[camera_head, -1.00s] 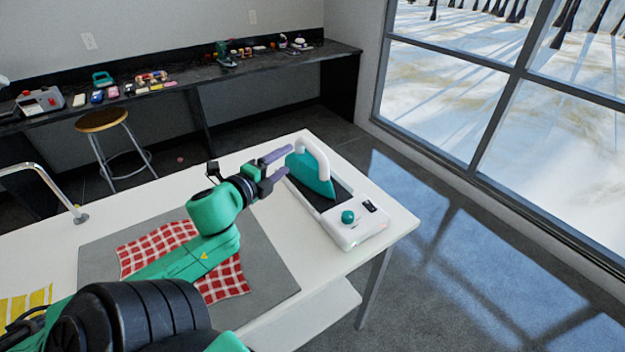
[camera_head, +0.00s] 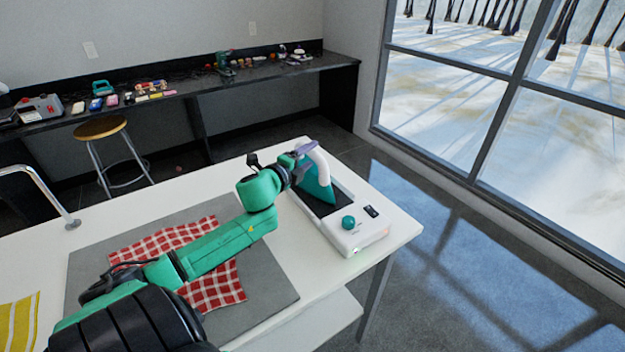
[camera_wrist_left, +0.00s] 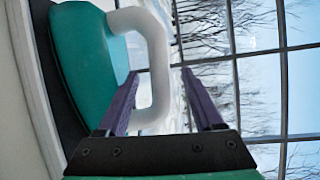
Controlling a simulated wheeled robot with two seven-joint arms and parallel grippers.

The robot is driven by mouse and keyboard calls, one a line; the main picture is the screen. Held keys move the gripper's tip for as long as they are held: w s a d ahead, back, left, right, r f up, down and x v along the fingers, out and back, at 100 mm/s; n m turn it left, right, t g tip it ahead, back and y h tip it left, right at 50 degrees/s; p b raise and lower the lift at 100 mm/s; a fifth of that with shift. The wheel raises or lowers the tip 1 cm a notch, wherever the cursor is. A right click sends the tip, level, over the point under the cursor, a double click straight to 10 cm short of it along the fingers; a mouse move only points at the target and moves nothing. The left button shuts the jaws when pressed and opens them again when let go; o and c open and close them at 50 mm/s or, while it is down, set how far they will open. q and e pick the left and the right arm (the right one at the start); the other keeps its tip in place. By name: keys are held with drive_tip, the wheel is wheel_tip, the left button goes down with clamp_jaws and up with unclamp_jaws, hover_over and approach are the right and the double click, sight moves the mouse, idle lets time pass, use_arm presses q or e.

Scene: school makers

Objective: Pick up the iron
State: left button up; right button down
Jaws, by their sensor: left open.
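The iron (camera_head: 323,190) has a teal body and a white looped handle (camera_head: 321,163). It rests on a white base with a dark plate, near the table's right corner. My left gripper (camera_head: 304,152) is at the handle, reaching in from the left. In the left wrist view, the gripper (camera_wrist_left: 160,74) is open. Its purple fingers stand on either side of the white handle bar (camera_wrist_left: 159,60), and the teal body (camera_wrist_left: 85,60) is to the left. In the head view the gripper hides part of the iron. My right gripper is not in view.
The white base (camera_head: 352,238) has a teal knob (camera_head: 348,222). A red checked cloth (camera_head: 215,285) lies on a grey mat (camera_head: 265,295) under my left arm. A yellow striped cloth (camera_head: 18,325) and a tap (camera_head: 45,190) are at the left. A stool (camera_head: 101,128) stands behind the table.

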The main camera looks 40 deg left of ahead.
use_arm(q)
drive_tip(key=x, duration=0.2)
drive_tip(key=shift+w+f, duration=0.1)
drive_tip(key=shift+w, duration=0.2)
drive_tip(key=shift+s, duration=0.15)
drive_tip(key=shift+c, duration=0.3)
clamp_jaws()
idle(0.6)
